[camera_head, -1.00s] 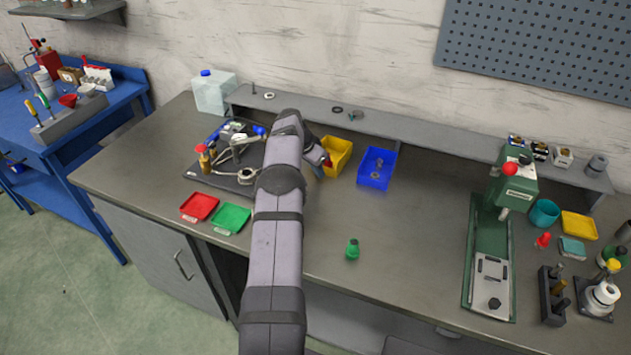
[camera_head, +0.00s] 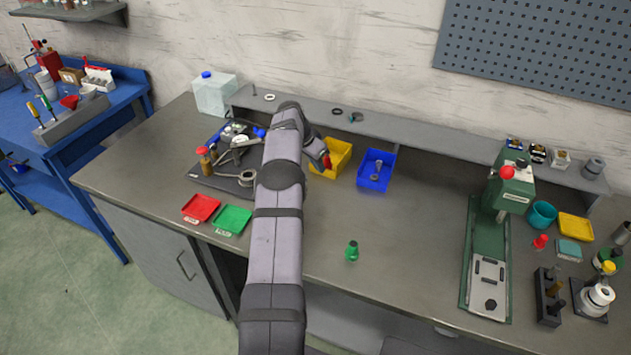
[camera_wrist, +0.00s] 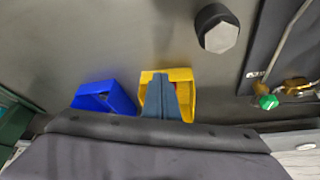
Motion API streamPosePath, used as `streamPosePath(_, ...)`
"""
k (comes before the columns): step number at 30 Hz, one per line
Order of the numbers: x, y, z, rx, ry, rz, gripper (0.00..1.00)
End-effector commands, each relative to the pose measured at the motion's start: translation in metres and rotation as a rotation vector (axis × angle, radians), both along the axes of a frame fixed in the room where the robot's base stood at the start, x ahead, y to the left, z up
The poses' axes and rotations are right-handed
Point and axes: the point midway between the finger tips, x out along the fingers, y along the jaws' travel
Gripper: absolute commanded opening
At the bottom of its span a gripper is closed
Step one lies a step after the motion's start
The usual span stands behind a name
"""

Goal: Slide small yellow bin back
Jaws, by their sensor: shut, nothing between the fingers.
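The small yellow bin (camera_head: 339,158) stands on the bench just in front of the low rear shelf, left of the blue bin (camera_head: 376,171). In the head view my arm hides its left part. In the wrist view the yellow bin (camera_wrist: 182,76) shows around my gripper (camera_wrist: 160,82). The fingers are shut with nothing between them and overlap the bin's opening. I cannot tell whether they touch the bin. The fingers hide much of its inside.
The blue bin holds a small grey part, close on the right. A dark fixture board (camera_head: 228,180) with tools lies to the left. The rear shelf (camera_head: 430,134) runs behind the bins.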

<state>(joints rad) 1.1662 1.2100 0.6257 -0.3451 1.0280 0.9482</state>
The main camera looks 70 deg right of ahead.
Motion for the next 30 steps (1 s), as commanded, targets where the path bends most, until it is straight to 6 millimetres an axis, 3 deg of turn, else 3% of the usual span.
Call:
streamPosePath(9, 0.0, 0.0, 0.023, 0.0, 0.0, 0.0, 0.0)
streamPosePath(22, 0.0, 0.0, 0.03, 0.0, 0.0, 0.0, 0.0)
streamPosePath(30, 0.0, 0.0, 0.048, -0.001, 0.0, 0.0, 0.0)
